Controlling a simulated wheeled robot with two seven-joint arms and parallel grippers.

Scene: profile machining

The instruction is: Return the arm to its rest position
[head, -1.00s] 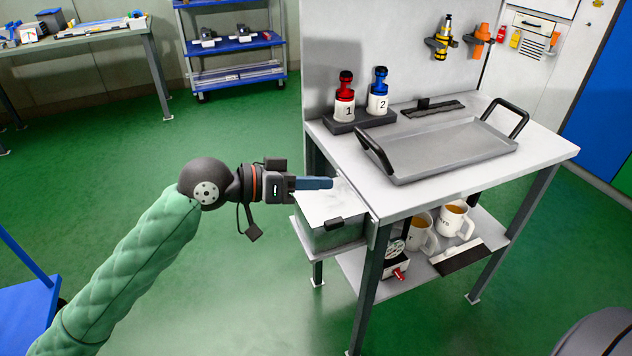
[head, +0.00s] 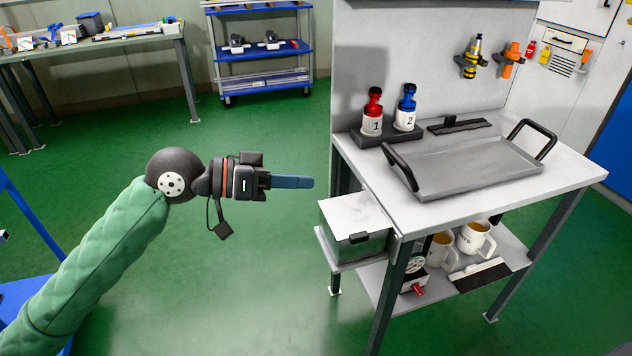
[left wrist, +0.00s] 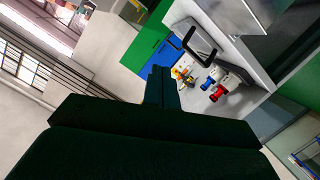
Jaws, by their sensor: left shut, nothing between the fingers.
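My left gripper (head: 292,182) is shut and empty. It is held out level over the green floor, left of the workbench (head: 560,180), with a clear gap to the bench. In the left wrist view its shut fingers (left wrist: 160,88) point toward the bench top. My right gripper is not in view.
A grey tray (head: 475,170) with black handles and bottles with red (head: 373,112) and blue (head: 406,108) tops stand on the bench. A lidded box (head: 355,228) sits at its left side. Mugs (head: 476,238) stand on the lower shelf. A blue cart (head: 262,50) stands behind. Floor around my arm is free.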

